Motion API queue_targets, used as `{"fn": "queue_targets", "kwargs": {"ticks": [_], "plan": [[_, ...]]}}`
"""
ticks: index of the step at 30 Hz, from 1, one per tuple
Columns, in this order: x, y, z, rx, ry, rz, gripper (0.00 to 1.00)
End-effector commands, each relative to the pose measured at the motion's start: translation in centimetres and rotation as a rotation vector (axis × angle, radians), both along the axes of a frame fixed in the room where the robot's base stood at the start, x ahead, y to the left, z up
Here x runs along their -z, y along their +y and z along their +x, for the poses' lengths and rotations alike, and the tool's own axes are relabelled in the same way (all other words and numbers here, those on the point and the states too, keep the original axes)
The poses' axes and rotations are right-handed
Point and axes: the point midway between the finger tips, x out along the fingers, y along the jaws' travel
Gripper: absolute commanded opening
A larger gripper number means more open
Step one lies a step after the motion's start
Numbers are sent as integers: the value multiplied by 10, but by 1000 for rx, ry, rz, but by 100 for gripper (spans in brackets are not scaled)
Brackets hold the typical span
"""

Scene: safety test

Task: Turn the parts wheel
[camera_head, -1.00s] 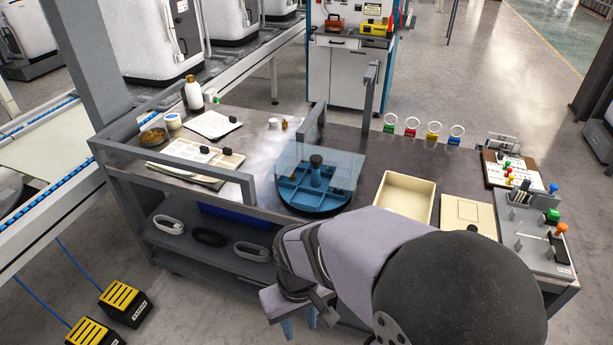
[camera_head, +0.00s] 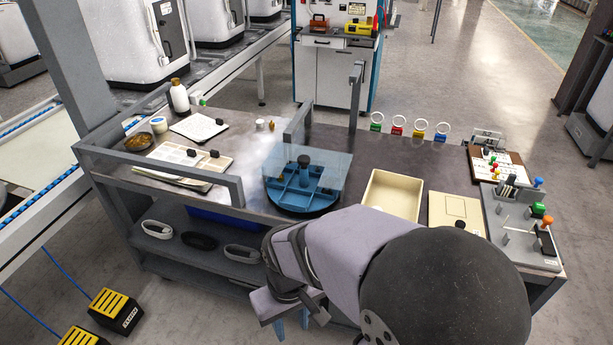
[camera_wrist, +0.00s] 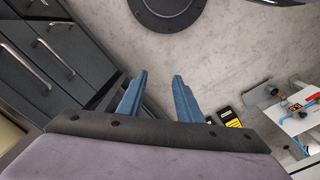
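The parts wheel (camera_head: 288,195) is a round blue tray with several compartments and a dark central knob (camera_head: 304,161). It sits on the dark workbench near the middle, behind a clear bluish shield (camera_head: 335,165). Small items seem to lie in some compartments, too small to identify. My gripper (camera_head: 293,320) hangs low in front of the bench, below and apart from the wheel, partly hidden by my arm. In the wrist view its two blue fingers (camera_wrist: 158,92) are spread apart with nothing between them, above the floor.
A cream bin (camera_head: 393,196) and a cream panel (camera_head: 455,212) stand right of the wheel. A grey frame rail (camera_head: 170,162) runs along the bench's left front. A grey post (camera_head: 356,95) rises behind. Drawers (camera_wrist: 50,60) show left in the wrist view.

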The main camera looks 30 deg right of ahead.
Motion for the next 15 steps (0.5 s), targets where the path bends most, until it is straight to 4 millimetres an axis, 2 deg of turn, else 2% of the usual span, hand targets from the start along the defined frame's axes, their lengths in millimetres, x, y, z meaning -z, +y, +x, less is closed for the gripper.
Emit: {"fn": "queue_targets", "kwargs": {"ticks": [9,11,15], "plan": [[0,0,0,0,0,0,32],[0,0,0,0,0,0,47],[-10,-3,0,15,0,0,47]]}}
